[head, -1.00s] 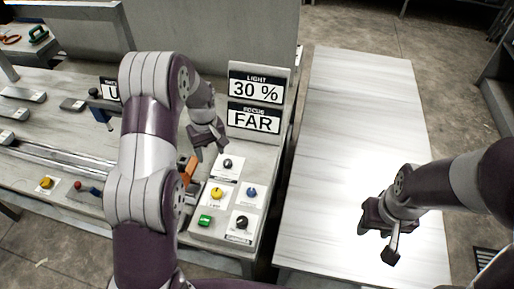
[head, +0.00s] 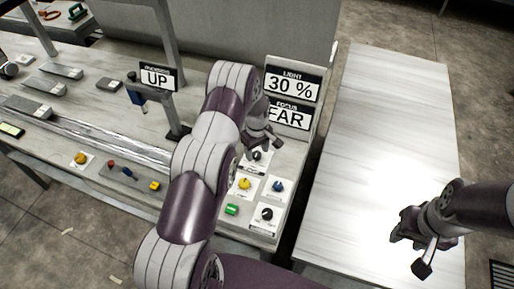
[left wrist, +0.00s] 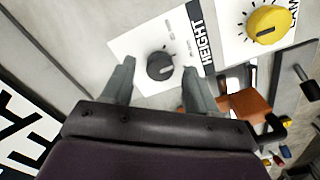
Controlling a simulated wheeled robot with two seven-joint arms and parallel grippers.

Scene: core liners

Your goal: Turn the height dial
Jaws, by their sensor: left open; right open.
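The height dial (left wrist: 160,67) is a dark round knob on a white card marked HEIGHT in the left wrist view. It also shows in the head view (head: 256,156) at the back of the control panel, just below my left gripper. My left gripper (left wrist: 157,76) is open, with one finger on each side of the dial in the picture; I cannot tell whether either touches it. In the head view my left gripper (head: 262,142) is partly hidden by its own arm. My right gripper (head: 418,252) is open and empty over the pale table at the right.
A yellow dial (head: 245,184), a blue knob (head: 278,186), a black dial (head: 267,214) and a green button (head: 231,209) sit nearby on the panel. Signs read LIGHT 30 % (head: 292,84), FAR (head: 288,115) and UP (head: 157,77). The pale table (head: 385,130) is clear.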

